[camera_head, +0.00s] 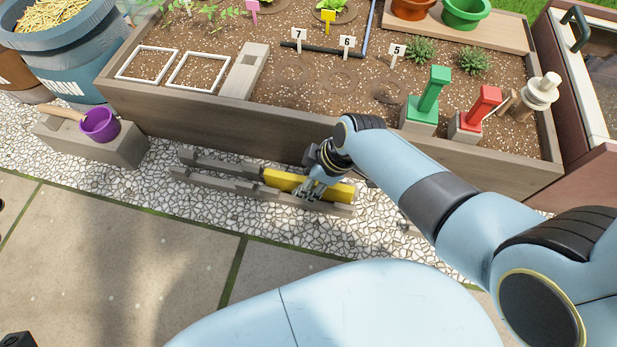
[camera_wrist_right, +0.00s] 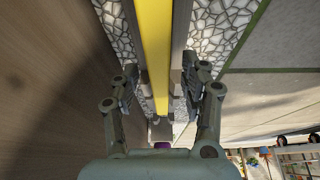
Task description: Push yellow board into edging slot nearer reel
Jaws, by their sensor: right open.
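The yellow board (camera_head: 282,181) lies lengthwise between the two grey rails of the edging (camera_head: 215,185), at their right part. The rails' left part is bare. The board also shows in the right wrist view (camera_wrist_right: 155,50), running between a grey rail on each side. My right gripper (camera_head: 312,188) is over the board, and its fingers (camera_wrist_right: 165,85) stand apart, one on each side of the board and rails. I cannot tell whether they touch the board. The gripper hides part of the board. The cream reel (camera_head: 541,91) stands in the planter's right corner. My left gripper is not in view.
The wooden planter wall (camera_head: 225,120) rises close behind the edging. A stone block (camera_head: 60,141) with a purple pot (camera_head: 100,124) stands to the left. White gravel (camera_head: 155,215) and paving (camera_head: 120,260) lie clear in front. My right arm covers the right side.

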